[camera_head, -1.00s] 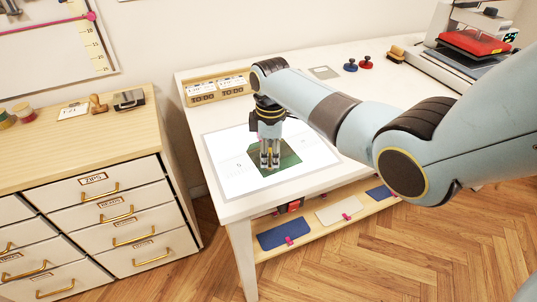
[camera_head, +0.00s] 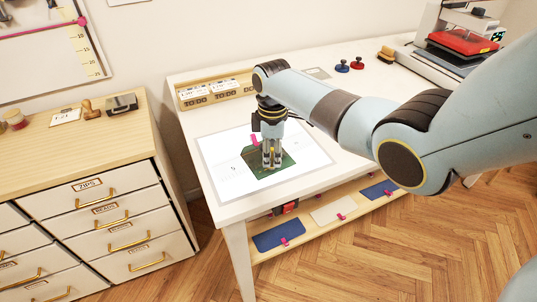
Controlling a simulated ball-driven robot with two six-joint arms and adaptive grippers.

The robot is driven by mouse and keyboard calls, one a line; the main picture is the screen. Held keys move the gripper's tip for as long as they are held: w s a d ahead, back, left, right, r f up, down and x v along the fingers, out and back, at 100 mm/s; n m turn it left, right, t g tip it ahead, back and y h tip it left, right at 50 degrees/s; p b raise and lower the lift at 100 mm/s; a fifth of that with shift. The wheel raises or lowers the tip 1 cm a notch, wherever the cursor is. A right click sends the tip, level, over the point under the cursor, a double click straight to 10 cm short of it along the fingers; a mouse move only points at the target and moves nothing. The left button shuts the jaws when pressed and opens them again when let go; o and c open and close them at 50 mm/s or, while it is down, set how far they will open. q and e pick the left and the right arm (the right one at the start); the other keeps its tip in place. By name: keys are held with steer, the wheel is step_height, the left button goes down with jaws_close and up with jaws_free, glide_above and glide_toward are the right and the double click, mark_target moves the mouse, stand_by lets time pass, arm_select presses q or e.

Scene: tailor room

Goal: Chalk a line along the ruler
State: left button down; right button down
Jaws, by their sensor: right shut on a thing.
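The green cloth (camera_head: 283,167) lies on a white lit panel (camera_head: 223,178) set into the table. My right gripper (camera_head: 271,164) points straight down over the cloth's middle, its fingertips at or just above it. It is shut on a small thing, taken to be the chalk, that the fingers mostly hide. A small pink piece (camera_head: 256,139) shows at the cloth's back edge, just left of the gripper. I cannot make out the ruler or any chalk line. My left gripper is not in view.
A wooden box of cards (camera_head: 212,94) stands behind the panel. Blue (camera_head: 342,66) and red (camera_head: 357,62) knobbed tools and a red-topped press (camera_head: 462,51) stand farther right. A drawer cabinet (camera_head: 110,215) is at left. Cloth pieces lie on the shelf below.

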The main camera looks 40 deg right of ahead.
steer(key=shift+d, duration=0.4)
steer(key=shift+s+d, duration=0.1)
steer(key=shift+d, duration=0.6)
steer(key=shift+d, duration=0.15)
steer(key=shift+s+d+p, duration=0.15)
steer(key=shift+d+p, duration=0.15)
steer(key=shift+d, duration=0.35)
steer(key=shift+s+d, duration=0.15)
steer(key=shift+d, duration=0.55)
